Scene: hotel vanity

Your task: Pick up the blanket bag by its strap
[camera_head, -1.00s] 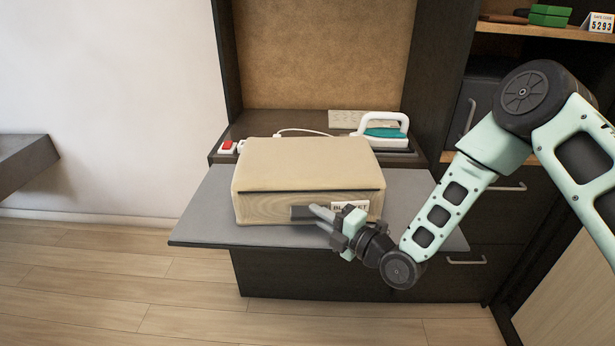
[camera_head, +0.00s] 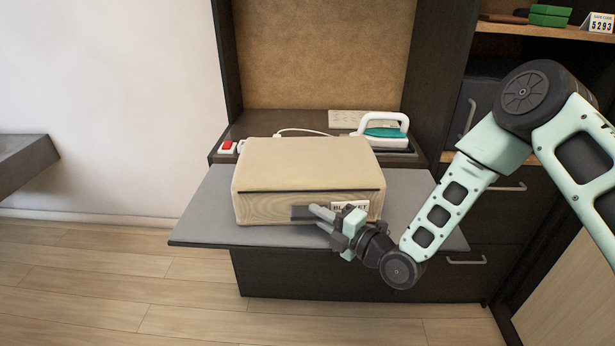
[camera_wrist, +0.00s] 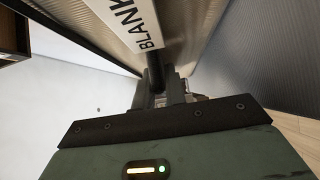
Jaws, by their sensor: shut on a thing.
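The beige blanket bag (camera_head: 305,165) rests on the grey pull-out board (camera_head: 205,215) in the head view. A white label (camera_head: 352,206) and a dark strap (camera_head: 301,212) are on its front face. My gripper (camera_head: 320,215) is at the front of the bag, with its fingers shut on the strap. In the wrist view the dark strap (camera_wrist: 154,72) runs into my gripper (camera_wrist: 160,95), below the label (camera_wrist: 128,20) reading "BLANK". The fingers partly hide the strap and label in the head view.
A white and teal iron (camera_head: 383,131) stands on the counter behind the bag, near a red switch (camera_head: 227,145) and a cord. Dark cabinet walls stand on both sides. The board is bare to the left of the bag.

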